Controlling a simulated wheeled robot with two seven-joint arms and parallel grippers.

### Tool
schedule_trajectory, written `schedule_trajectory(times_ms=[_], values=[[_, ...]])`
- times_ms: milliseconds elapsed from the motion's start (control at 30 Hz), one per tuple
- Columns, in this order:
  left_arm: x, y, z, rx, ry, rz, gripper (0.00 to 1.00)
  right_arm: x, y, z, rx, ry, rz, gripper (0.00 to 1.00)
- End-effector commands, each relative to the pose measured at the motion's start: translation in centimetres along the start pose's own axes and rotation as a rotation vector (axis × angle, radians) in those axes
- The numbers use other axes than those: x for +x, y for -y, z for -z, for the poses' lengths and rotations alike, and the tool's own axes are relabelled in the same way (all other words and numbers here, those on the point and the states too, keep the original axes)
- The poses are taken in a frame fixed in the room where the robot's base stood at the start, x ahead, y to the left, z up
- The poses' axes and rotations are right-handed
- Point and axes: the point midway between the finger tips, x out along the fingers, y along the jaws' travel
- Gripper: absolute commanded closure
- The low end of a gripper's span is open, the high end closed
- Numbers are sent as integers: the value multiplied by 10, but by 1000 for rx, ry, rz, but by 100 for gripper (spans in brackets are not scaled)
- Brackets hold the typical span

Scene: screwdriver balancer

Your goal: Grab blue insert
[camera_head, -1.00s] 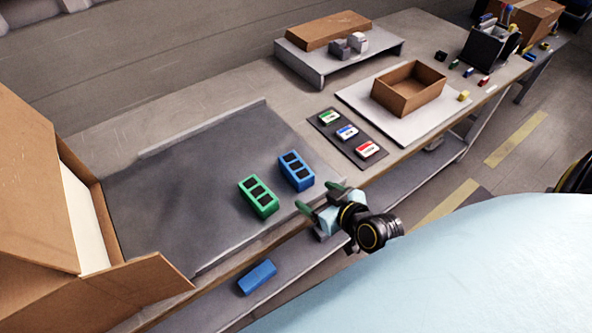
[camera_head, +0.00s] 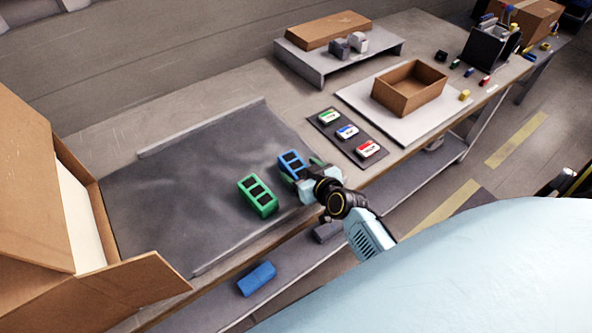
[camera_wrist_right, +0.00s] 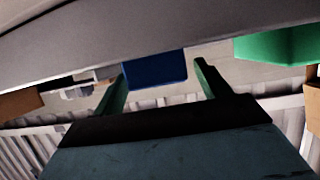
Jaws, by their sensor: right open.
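The blue insert (camera_head: 291,162), a block with dark square slots, stands on the grey mat (camera_head: 190,190) near its right front corner. My right gripper (camera_head: 303,172) is at its near right side, and partly hides it. In the right wrist view the blue insert (camera_wrist_right: 156,70) shows between the two green fingers (camera_wrist_right: 160,85), which are spread apart with visible gaps on both sides. The green insert (camera_head: 258,196) stands left of the blue one; it also shows in the right wrist view (camera_wrist_right: 285,45). My left gripper is not in view.
An open cardboard box (camera_head: 85,230) stands at the left. A dark strip with several coloured labelled pieces (camera_head: 347,132) lies to the right. A small open box (camera_head: 408,87) sits on a white board. A blue block (camera_head: 256,278) lies on the lower shelf.

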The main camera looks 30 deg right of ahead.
Motion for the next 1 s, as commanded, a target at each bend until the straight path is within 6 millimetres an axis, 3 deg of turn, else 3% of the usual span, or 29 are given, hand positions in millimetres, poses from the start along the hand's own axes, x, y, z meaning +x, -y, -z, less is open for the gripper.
schedule_trajectory(times_ms=[200,500,833,1000], values=[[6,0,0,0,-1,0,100,27,0,2,2,0,0,25],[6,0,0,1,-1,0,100,30,0,3,1,0,-1,26],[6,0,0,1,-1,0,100,30,0,3,0,0,-1,69],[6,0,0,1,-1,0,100,30,0,3,0,0,-1,72]])
